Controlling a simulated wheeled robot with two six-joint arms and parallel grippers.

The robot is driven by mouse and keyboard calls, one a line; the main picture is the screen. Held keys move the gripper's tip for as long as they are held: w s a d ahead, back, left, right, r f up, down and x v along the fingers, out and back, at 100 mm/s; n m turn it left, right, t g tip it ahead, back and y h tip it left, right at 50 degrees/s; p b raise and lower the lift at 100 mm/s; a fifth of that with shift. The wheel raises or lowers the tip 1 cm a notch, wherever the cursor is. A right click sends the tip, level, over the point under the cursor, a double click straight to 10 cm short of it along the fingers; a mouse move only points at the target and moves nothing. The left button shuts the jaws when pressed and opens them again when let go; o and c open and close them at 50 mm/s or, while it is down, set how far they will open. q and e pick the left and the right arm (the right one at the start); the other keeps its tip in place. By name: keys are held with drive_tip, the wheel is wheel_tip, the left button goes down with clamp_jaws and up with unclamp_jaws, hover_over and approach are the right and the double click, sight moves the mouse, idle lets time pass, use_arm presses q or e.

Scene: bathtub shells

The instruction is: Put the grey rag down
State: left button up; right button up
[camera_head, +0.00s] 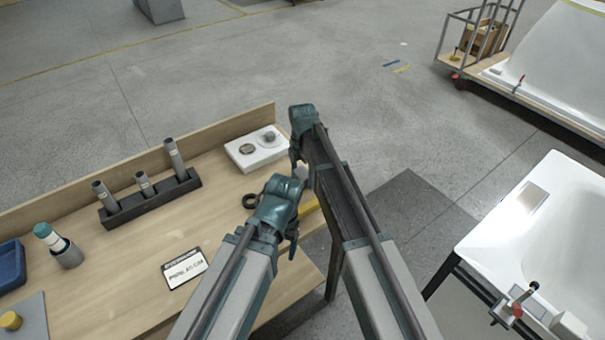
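A small light-grey patch (302,171) shows between my two wrists. It may be part of the grey rag, but most of it is hidden. My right gripper (296,160) points down near the table's right edge, just above that patch; I cannot tell whether it holds it. My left gripper (291,240) hangs close by over the table's right end, mostly hidden behind its own wrist. The finger gaps of both are too small and covered to read.
The wooden table (130,265) bears a dark rack (150,201) with several grey tubes, a white tray (256,150), a black ring (250,201), a label card (185,268), a teal-capped bottle (48,236) and a blue bin (10,265). A white tub shell (490,240) stands right.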

sight(301, 175)
drive_tip(key=shift+f, duration=0.2)
wheel_tip(301, 175, up, 14)
drive_tip(key=p, duration=1.3)
drive_tip(key=shift+s+a+p, duration=0.2)
drive_tip(key=shift+s+p, duration=0.1)
drive_tip(key=shift+f, duration=0.1)
drive_tip(key=f+b, duration=1.3)
drive_tip(key=shift+w+d+f+b, duration=0.2)
drive_tip(key=shift+w+f+b, duration=0.1)
drive_tip(key=shift+b, duration=0.1)
drive_tip(key=shift+r, duration=0.2)
